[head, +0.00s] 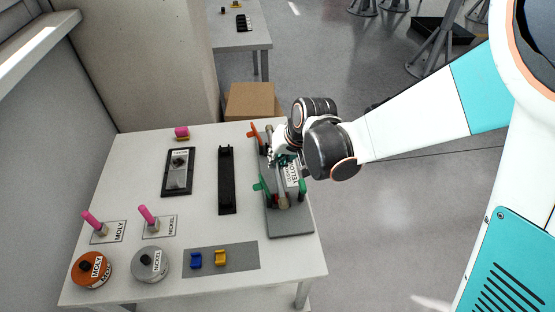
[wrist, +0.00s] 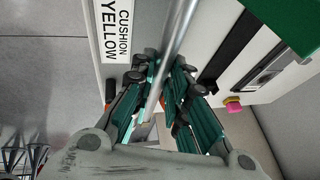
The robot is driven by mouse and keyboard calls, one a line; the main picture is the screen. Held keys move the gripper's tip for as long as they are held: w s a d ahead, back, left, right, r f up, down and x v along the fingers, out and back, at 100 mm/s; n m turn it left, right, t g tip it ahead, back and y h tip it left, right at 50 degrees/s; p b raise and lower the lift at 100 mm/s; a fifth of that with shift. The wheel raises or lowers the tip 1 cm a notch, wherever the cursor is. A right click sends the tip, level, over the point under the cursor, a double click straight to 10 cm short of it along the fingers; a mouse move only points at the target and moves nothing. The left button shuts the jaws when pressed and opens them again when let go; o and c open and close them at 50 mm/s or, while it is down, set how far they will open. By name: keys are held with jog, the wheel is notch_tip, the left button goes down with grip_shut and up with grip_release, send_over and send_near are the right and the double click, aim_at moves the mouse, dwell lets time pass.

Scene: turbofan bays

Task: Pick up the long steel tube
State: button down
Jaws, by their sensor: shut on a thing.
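The long steel tube (wrist: 178,38) runs between my gripper's fingers in the wrist view. In the head view its near end (head: 283,200) shows over a grey fixture (head: 290,226), along the fixture's length. My gripper (head: 284,161) is over the middle of the fixture; in the wrist view its teal-padded fingers (wrist: 158,85) are closed around the tube. My wrist hides part of the tube in the head view. I cannot tell whether the tube touches its supports. Green clamp levers (head: 302,187) and an orange lever (head: 254,130) stand at the fixture.
A black rail (head: 227,180) and a black tray (head: 177,172) lie left of the fixture. Orange MOLY (head: 91,270) and grey NICKEL (head: 150,264) containers, pink-handled tools (head: 148,215), and blue (head: 196,260) and yellow (head: 220,258) pieces occupy the front left. A cardboard box (head: 251,101) stands behind the table.

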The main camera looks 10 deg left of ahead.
notch_tip(320, 180, up, 17)
jog(key=p, duration=1.1)
jog(key=shift+f, duration=0.2)
jog(key=shift+s, duration=0.1)
